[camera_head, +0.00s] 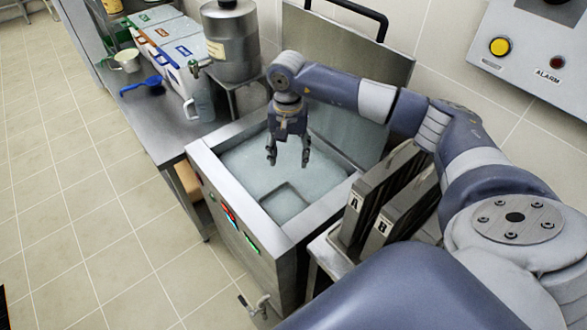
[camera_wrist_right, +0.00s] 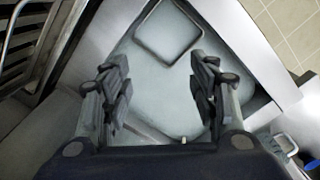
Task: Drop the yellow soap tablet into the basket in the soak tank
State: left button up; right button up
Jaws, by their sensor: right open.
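The soak tank (camera_head: 240,193) stands open in the middle of the head view, filled with pale, cloudy liquid. A square outline (camera_head: 288,185) shows in the liquid near its front corner; it may be the basket, mostly submerged. The outline also shows at the top of the right wrist view (camera_wrist_right: 167,64). My right gripper (camera_head: 288,160) points down over the tank, behind the outline, with its fingers apart and nothing between them. Its spread fingers also show in the wrist view (camera_wrist_right: 160,98). I see no yellow soap tablet in either view. My left gripper is not in view.
The raised tank lid (camera_head: 345,50) stands behind. Metal plates marked A and B (camera_head: 372,200) stand upright right of the tank. A steel counter (camera_head: 160,125) at left holds a jug (camera_head: 200,100), a blue scoop (camera_head: 145,86), bins and a pot (camera_head: 232,45). A tap (camera_head: 258,305) juts from the tank front.

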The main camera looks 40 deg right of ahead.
notch_tip(320, 180, up, 10)
dwell(0.3)
dwell(0.4)
